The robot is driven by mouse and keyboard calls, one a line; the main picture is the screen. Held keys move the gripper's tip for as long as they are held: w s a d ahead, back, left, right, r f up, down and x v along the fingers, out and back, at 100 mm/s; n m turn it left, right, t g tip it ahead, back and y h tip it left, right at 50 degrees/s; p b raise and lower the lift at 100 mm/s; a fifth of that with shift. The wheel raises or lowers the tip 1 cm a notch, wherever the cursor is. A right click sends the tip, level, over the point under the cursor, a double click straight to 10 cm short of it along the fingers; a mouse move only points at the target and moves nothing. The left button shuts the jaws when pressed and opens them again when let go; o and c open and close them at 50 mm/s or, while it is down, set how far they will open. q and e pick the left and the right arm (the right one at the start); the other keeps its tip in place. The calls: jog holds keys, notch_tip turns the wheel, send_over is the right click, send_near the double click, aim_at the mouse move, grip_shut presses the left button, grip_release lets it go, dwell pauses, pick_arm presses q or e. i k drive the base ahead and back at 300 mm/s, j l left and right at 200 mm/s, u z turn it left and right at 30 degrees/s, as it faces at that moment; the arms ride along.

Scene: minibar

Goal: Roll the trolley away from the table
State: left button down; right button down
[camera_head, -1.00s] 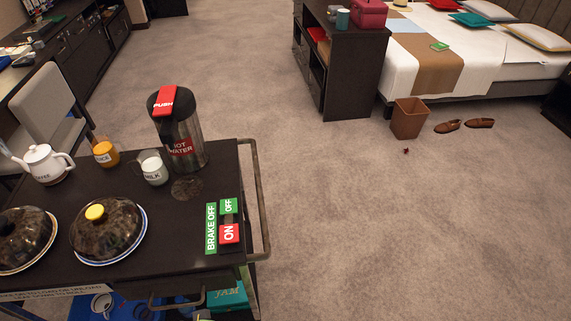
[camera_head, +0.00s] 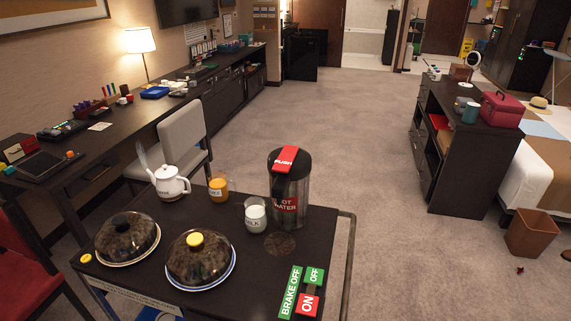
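The trolley (camera_head: 230,221) has a dark top and stands at the lower middle of the head view. A metal push handle (camera_head: 350,262) runs along its right side. At its front right corner are brake labels, a green BRAKE OFF strip (camera_head: 290,292), a green OFF label and a red ON label (camera_head: 308,304). The long dark table (camera_head: 138,130) lies to the left along the wall, with a grey chair (camera_head: 185,138) between it and the trolley. Neither of my grippers shows in the view.
On the trolley stand two domed plates (camera_head: 200,258), a white coffee pot (camera_head: 171,182), a juice jug (camera_head: 218,187), a milk jug (camera_head: 255,214) and a hot water flask (camera_head: 289,190). A red chair (camera_head: 30,265) is at left. Carpet (camera_head: 345,120) is clear behind, up to the dark cabinet (camera_head: 470,165).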

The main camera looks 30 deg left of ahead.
aim_at(265, 283)
jog(key=u, duration=1.3)
